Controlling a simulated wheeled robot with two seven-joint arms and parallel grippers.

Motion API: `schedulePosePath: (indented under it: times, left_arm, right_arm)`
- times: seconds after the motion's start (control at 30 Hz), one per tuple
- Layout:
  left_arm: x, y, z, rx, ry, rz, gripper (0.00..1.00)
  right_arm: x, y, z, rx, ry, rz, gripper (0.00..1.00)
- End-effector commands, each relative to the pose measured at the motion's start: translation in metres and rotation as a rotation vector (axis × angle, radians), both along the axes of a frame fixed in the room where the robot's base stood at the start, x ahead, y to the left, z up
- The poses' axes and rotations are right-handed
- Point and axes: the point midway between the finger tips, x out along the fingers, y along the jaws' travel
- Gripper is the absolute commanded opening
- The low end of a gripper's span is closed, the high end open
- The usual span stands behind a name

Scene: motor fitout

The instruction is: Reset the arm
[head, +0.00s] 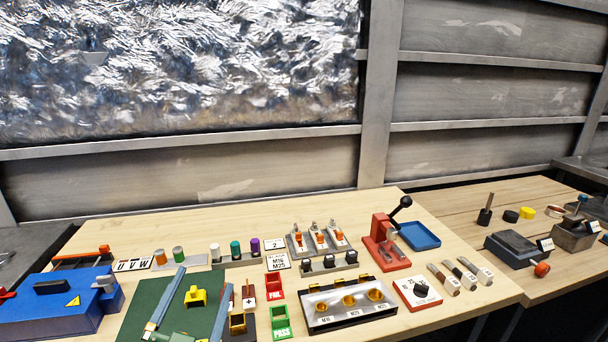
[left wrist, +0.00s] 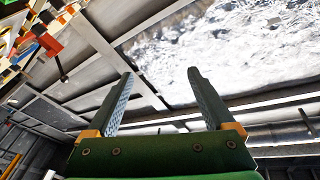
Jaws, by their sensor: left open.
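My left gripper (head: 205,278) is at the lower left of the head view, with its two long grey-blue fingers spread wide and nothing between them. It appears above the dark green mat (head: 150,292), and a yellow piece (head: 195,296) shows between the fingers in the picture. In the left wrist view the same gripper (left wrist: 160,75) is open and empty, with a green palm and ridged fingers pointing toward the wall. I cannot tell its exact height above the bench. My right gripper is in neither view.
The bench holds a blue case (head: 60,308), red FAIL bin (head: 275,287), green PASS bin (head: 281,323), a black rack with brass fittings (head: 348,305), a red lever press (head: 384,245) and a blue tray (head: 420,236). The bench's back strip (head: 180,223) is clear.

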Motion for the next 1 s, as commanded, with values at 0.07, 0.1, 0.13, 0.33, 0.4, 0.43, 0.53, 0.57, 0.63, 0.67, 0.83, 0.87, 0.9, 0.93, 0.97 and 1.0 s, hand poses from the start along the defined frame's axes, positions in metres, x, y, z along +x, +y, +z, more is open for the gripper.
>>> schedulePosePath:
  times: [0.07, 0.1, 0.13, 0.33, 0.4, 0.43, 0.53, 0.57, 0.63, 0.67, 0.83, 0.87, 0.9, 0.93, 0.97, 1.0]
  left_arm:
    - [-0.013, 0.021, -0.073, -0.094, 0.301, 0.108, 0.87]
    - [-0.025, 0.027, -0.106, -0.126, 0.438, 0.145, 0.87]
    - [-0.036, 0.029, -0.127, -0.144, 0.533, 0.166, 0.87]
    - [-0.118, 0.023, -0.223, -0.217, 1.035, 0.218, 0.87]
    - [-0.149, 0.017, -0.244, -0.233, 1.182, 0.214, 0.87]
    - [-0.162, 0.014, -0.251, -0.240, 1.244, 0.211, 0.87]
    - [-0.209, 0.002, -0.270, -0.256, 1.448, 0.185, 0.87]
    - [-0.206, 0.002, -0.283, -0.251, 1.453, 0.188, 0.87]
    - [-0.201, 0.002, -0.311, -0.246, 1.464, 0.191, 0.87]
    - [-0.201, 0.001, -0.323, -0.245, 1.473, 0.192, 0.87]
    - [-0.210, 0.001, -0.396, -0.233, 1.514, 0.195, 0.87]
    - [-0.215, 0.002, -0.410, -0.230, 1.522, 0.196, 0.87]
    - [-0.223, 0.003, -0.430, -0.226, 1.536, 0.198, 0.87]
    - [-0.231, 0.004, -0.445, -0.223, 1.548, 0.199, 0.87]
    - [-0.240, 0.006, -0.460, -0.219, 1.559, 0.199, 0.87]
    - [-0.254, 0.008, -0.479, -0.213, 1.575, 0.200, 0.87]
  right_arm:
    - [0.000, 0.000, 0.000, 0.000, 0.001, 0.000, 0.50]
    - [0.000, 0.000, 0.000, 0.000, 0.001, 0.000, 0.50]
    - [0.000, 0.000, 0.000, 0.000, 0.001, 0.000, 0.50]
    - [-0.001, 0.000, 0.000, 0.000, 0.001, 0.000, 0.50]
    - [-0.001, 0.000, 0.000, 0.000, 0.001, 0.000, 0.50]
    - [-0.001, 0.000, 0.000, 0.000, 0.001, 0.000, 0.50]
    - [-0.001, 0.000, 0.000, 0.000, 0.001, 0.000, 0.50]
    - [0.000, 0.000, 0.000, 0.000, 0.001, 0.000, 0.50]
    - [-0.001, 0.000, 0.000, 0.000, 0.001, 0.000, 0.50]
    - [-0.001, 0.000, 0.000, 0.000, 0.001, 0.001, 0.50]
    - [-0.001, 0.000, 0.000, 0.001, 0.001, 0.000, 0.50]
    - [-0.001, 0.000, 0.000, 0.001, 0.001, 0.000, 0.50]
    - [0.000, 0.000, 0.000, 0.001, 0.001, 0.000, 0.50]
    - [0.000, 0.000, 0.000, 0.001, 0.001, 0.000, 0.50]
    - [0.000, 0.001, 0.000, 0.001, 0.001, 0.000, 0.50]
    - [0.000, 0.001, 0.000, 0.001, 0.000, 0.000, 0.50]
